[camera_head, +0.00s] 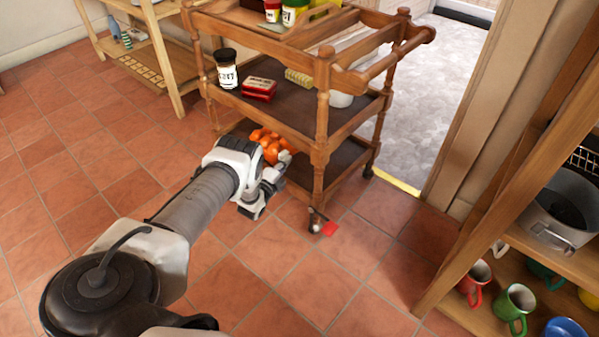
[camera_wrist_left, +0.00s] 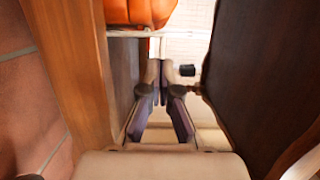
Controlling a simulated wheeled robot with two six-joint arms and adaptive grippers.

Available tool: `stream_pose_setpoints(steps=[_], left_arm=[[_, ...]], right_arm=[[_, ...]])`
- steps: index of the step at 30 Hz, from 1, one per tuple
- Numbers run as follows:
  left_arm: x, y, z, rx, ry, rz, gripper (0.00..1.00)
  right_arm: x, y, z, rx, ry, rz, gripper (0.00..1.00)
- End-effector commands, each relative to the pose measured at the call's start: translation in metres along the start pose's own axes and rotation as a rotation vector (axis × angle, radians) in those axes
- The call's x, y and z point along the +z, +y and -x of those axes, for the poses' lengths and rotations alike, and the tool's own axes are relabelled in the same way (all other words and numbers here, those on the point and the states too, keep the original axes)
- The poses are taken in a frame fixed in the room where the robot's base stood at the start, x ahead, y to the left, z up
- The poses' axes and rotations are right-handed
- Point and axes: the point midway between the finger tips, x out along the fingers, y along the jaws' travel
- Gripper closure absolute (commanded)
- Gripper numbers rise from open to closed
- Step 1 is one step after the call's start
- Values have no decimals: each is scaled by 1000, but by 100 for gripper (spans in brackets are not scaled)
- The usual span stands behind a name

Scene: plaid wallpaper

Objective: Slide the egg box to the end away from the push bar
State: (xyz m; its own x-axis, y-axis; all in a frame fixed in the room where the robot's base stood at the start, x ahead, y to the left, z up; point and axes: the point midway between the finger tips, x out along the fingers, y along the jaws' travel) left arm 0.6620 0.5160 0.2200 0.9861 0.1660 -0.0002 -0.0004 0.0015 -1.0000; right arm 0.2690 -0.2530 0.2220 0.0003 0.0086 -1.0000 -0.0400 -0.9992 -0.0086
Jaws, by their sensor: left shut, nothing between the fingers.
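The trolley (camera_head: 322,130) stands ahead with its push bar (camera_head: 385,75) at the upper right. I cannot clearly pick out an egg box in either view. My left gripper (camera_head: 283,160) is at the near side of the trolley, by the lower shelf, beside an orange segmented object (camera_head: 268,143). In the left wrist view the fingers (camera_wrist_left: 160,68) are together and empty, between a wooden post (camera_wrist_left: 75,65) and a dark board (camera_wrist_left: 265,75). The orange object (camera_wrist_left: 138,12) is at the top there. A pale surface lies beyond the fingertips. My right gripper is not seen.
The middle shelf holds a dark-lidded jar (camera_head: 226,70), a red tin (camera_head: 259,88) and a yellowish block (camera_head: 298,78). A wooden rack with mugs (camera_head: 512,305) stands at right. Tiled floor at left is clear.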

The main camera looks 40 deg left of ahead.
Motion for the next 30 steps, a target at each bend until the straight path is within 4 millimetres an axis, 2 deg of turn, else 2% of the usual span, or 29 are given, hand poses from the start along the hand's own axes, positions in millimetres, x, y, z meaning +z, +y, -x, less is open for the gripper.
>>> stream_pose_setpoints(steps=[1, 3, 8, 11, 30], left_arm=[[17, 5, -4, -3, -5, -2, 100], [37, 5, -9, -4, -5, -3, 100], [80, 6, -20, -3, -3, -2, 100], [81, 0, -21, -1, 1, 1, 100], [80, 0, -20, -1, 1, 1, 100]], right_arm=[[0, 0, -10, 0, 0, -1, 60], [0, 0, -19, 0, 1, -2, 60], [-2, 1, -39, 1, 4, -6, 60], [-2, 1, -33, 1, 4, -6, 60], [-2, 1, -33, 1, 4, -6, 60]])
